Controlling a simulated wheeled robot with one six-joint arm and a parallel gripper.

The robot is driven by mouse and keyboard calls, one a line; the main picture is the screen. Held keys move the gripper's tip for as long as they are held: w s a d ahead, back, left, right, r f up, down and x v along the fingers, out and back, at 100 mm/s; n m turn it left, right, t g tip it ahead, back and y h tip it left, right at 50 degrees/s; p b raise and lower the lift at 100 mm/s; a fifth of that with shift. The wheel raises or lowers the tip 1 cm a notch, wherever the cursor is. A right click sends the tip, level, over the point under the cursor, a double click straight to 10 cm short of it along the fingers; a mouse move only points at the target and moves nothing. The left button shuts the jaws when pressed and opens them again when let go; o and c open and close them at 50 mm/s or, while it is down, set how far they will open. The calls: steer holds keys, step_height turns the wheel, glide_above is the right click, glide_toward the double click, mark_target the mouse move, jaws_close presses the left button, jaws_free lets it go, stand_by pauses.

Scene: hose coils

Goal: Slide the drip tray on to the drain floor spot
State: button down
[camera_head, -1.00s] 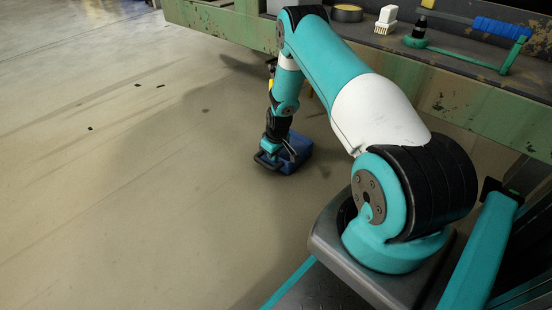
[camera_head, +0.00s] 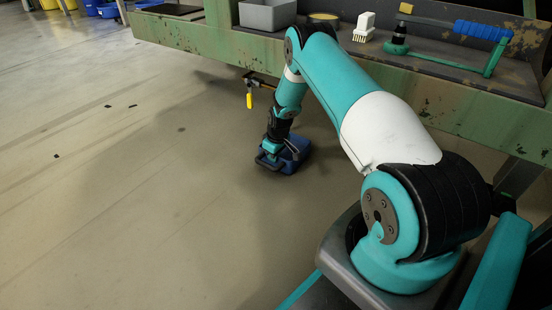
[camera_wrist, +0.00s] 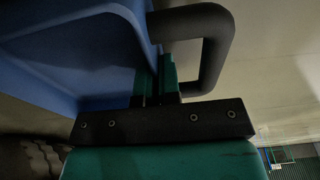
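The drip tray (camera_head: 292,155) is a blue box with a black handle, on the floor beside the green bench. In the wrist view its blue wall (camera_wrist: 70,50) fills the upper left and the black U-shaped handle (camera_wrist: 218,50) sticks out to the right. My gripper (camera_head: 268,152) is low over the tray's handle side. In the wrist view its teal fingers (camera_wrist: 156,78) are close together at the handle, with a dark part between them; they look shut on the tray's handle. The exact contact is dark and partly hidden. I cannot make out a drain spot on the floor.
The bench (camera_head: 210,38) runs along the back and right, holding a grey bin (camera_head: 270,15), a white brush (camera_head: 364,27) and a blue-and-green tool (camera_head: 484,31). A yellow-handled tool (camera_head: 249,100) hangs below its edge. Blue bins (camera_head: 105,9) stand far back. The floor at left is open.

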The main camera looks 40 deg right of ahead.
steer(key=shift+d, duration=0.1)
steer(key=shift+w, duration=0.1)
steer(key=c, duration=1.2)
jaws_free()
steer(key=shift+c, duration=0.2)
step_height(320, 180, up, 17)
steer(key=s+p, duration=0.2)
steer(key=p, duration=0.9)
steer(key=shift+s+d, duration=0.2)
steer(key=shift+s, duration=0.1)
steer(key=shift+r, duration=0.1)
